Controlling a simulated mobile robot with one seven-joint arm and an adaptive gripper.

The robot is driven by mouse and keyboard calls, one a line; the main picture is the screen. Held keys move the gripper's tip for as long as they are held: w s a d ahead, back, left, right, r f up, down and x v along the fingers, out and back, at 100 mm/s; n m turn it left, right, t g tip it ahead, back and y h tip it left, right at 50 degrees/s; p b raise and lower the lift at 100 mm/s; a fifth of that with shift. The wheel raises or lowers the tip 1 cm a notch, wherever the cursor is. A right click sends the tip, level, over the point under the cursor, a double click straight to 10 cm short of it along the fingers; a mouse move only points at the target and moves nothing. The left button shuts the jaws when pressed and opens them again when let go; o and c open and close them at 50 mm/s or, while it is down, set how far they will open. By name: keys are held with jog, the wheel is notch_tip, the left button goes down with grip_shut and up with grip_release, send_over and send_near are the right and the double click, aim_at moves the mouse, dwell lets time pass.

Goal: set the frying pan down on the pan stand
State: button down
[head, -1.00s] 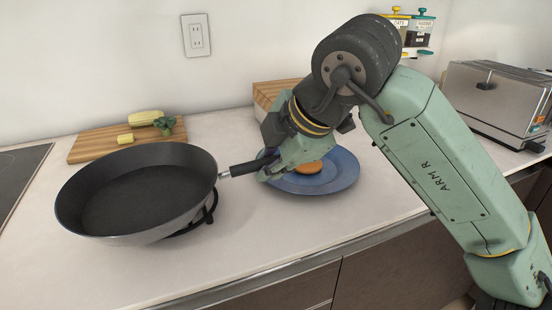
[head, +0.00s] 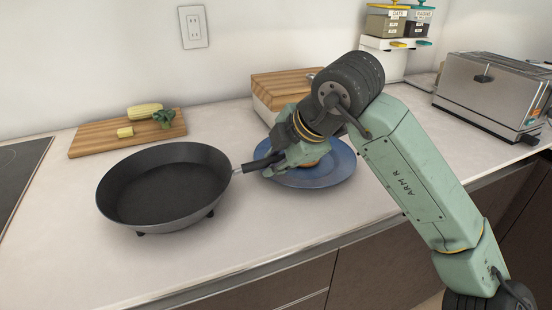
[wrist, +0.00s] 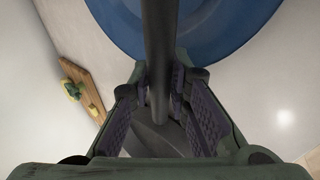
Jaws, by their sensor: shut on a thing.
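The dark frying pan (head: 165,188) is level over the pan stand at the front left of the counter. Only dark feet of the pan stand (head: 211,213) show below the pan's rim; the rest is hidden. I cannot tell whether the pan's base touches the stand or hovers just above it. My gripper (head: 270,167) is shut on the pan's black handle, to the right of the pan. In the wrist view the handle (wrist: 158,40) runs between the finger pads of my gripper (wrist: 163,85).
A blue plate (head: 318,178) with a round brown item lies behind and under my gripper. A cutting board (head: 95,143) with corn and greens is behind the pan. A wooden-topped box (head: 285,84) and a toaster (head: 490,92) stand farther back. Counter front is clear.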

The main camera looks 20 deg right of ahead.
jog(key=c, duration=1.5)
grip_release()
jog(key=shift+r, duration=0.1)
jog(key=b+v, duration=0.2)
jog(key=v, duration=1)
jog(key=shift+d, duration=0.1)
jog(key=shift+s, duration=0.1)
